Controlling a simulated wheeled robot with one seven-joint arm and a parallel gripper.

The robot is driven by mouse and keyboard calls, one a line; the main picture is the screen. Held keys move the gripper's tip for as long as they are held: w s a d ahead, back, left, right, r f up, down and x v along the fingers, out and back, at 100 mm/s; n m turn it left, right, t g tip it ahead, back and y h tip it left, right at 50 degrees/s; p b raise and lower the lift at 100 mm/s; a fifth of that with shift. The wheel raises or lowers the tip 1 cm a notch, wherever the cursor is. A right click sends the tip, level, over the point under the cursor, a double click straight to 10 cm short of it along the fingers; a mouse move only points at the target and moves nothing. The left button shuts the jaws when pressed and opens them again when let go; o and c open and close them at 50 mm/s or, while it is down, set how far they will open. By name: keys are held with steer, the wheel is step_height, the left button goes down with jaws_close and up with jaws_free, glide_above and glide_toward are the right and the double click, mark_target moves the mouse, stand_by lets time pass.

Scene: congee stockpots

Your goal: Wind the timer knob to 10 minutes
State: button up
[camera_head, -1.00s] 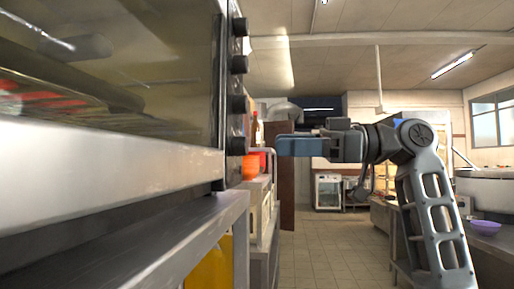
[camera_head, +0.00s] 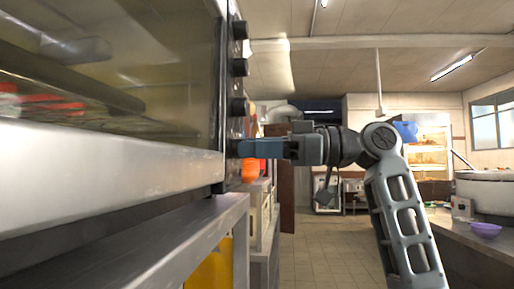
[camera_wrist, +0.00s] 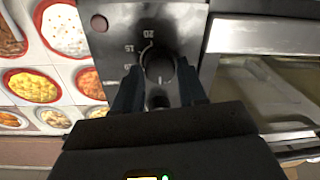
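The timer knob (camera_wrist: 158,68) is a dark round knob on the oven's control panel, with 15 and 20 printed around it in the wrist view. Another number at its lower left is partly hidden. My gripper (camera_wrist: 156,84) faces it with one finger on each side. The fingers look apart, with a gap beside the knob, so the gripper appears open around it. In the head view my gripper (camera_head: 243,148) reaches the panel at the lowest knob, which it hides.
The oven (camera_head: 110,150) fills the left, with more knobs (camera_head: 240,67) above my gripper. A steel shelf (camera_head: 160,235) runs below it. An orange container (camera_head: 250,170) stands just beyond. A pot (camera_head: 490,190) and a purple bowl (camera_head: 486,230) stand at right. The aisle floor (camera_head: 325,250) is clear.

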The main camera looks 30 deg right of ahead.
steer(key=c, duration=0.6)
steer(key=shift+m+p, duration=0.3)
steer(key=shift+p, duration=0.05)
steer(key=m+t+p, duration=0.1)
steer(key=m+p, duration=1.5)
steer(key=p, duration=0.2)
steer(key=shift+f, duration=0.1)
steer(key=shift+f+p, duration=0.1)
steer(key=shift+p, duration=0.2)
steer(key=o, duration=1)
